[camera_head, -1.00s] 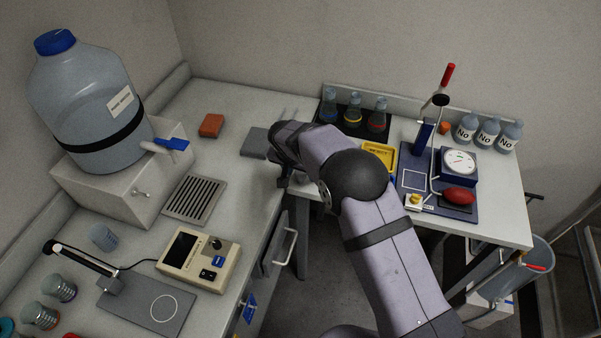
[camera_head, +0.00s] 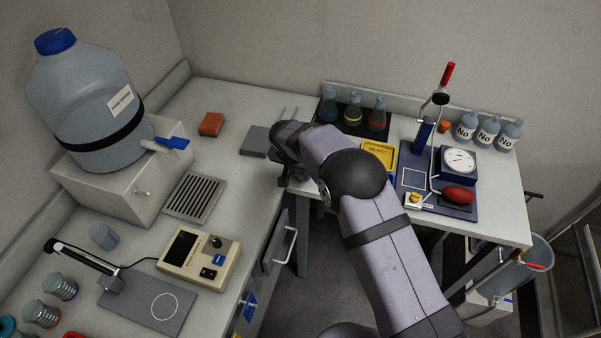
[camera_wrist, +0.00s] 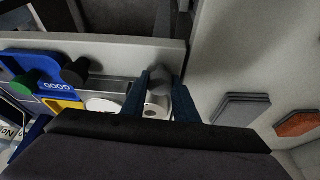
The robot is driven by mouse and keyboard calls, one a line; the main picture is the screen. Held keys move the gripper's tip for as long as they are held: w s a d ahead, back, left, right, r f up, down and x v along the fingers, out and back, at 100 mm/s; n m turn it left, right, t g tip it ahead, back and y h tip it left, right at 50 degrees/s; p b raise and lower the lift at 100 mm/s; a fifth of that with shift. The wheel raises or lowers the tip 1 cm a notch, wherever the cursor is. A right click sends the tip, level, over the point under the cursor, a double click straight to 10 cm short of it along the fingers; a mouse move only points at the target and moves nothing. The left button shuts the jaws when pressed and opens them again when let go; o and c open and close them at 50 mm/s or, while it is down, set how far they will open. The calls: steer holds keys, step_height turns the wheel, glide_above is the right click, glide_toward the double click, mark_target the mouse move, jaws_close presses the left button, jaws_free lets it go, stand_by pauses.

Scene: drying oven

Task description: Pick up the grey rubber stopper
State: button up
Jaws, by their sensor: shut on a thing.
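My gripper (camera_wrist: 161,92) shows in the wrist view as two dark blue fingers pointing away from the camera. It is shut on a small grey piece with a dark hole, which looks like the grey rubber stopper (camera_wrist: 155,103). A darker grey shape just beyond it may be part of it or a shadow.
A yellow tray (camera_head: 379,152) and a black mat with flasks (camera_head: 352,119) lie to the right. A grey pad (camera_head: 254,141) and an orange block (camera_head: 211,123) lie to the left. A blue "GOOD" bin (camera_wrist: 50,68) shows in the wrist view. Open bench lies behind the pad.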

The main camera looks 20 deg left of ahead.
step_height(320, 180, up, 9)
steer(key=b, duration=0.3)
steer(key=shift+r, duration=0.35)
steer(key=shift+r, duration=0.15)
steer(key=shift+r+p, duration=1.3)
steer(key=shift+r, duration=0.25)
